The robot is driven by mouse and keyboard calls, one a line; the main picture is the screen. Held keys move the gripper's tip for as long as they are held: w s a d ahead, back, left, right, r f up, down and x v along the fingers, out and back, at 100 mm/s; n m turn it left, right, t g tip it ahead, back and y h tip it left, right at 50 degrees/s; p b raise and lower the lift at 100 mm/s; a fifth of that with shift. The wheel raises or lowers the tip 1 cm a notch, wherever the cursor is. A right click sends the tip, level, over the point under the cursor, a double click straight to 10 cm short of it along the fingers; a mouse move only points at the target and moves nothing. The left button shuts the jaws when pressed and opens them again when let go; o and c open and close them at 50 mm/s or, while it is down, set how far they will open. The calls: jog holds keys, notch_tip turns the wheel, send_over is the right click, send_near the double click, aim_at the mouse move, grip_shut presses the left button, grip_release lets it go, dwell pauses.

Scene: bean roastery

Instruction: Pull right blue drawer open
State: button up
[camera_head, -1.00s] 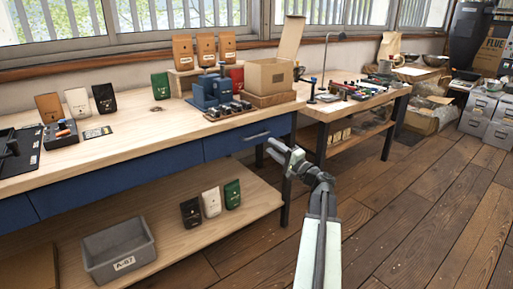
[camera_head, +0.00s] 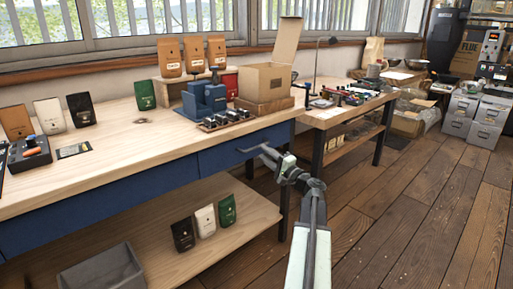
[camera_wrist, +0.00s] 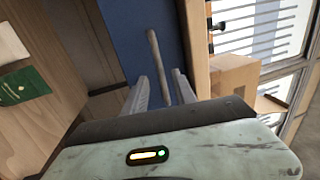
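The right blue drawer (camera_head: 222,156) is under the right end of the wooden workbench and looks shut, its front in line with the blue front to its left. Its metal bar handle (camera_head: 250,146) is partly covered by my gripper (camera_head: 266,152) in the head view. In the wrist view the handle (camera_wrist: 157,50) stands upright in the picture against the blue drawer front (camera_wrist: 130,25). My gripper (camera_wrist: 161,82) is open, with one finger on each side of the handle's near end. I cannot tell whether the fingers reach past the bar or touch it.
The workbench top (camera_head: 150,140) carries several bags, a cardboard box (camera_head: 265,80) and a blue device (camera_head: 205,98). The lower shelf (camera_head: 160,240) holds three small bags and a grey bin (camera_head: 100,272). A bench leg (camera_head: 283,195) stands near my arm. Wooden floor (camera_head: 400,215) is open to the right.

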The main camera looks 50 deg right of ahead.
aim_at(257, 147)
jog(key=w, duration=0.4)
jog(key=w+r+p, duration=0.1)
jog(key=w, duration=0.1)
jog(key=shift+d+r, duration=0.1)
jog(key=shift+d, duration=0.25)
jog(key=shift+s, duration=0.15)
grip_shut()
dwell(0.7)
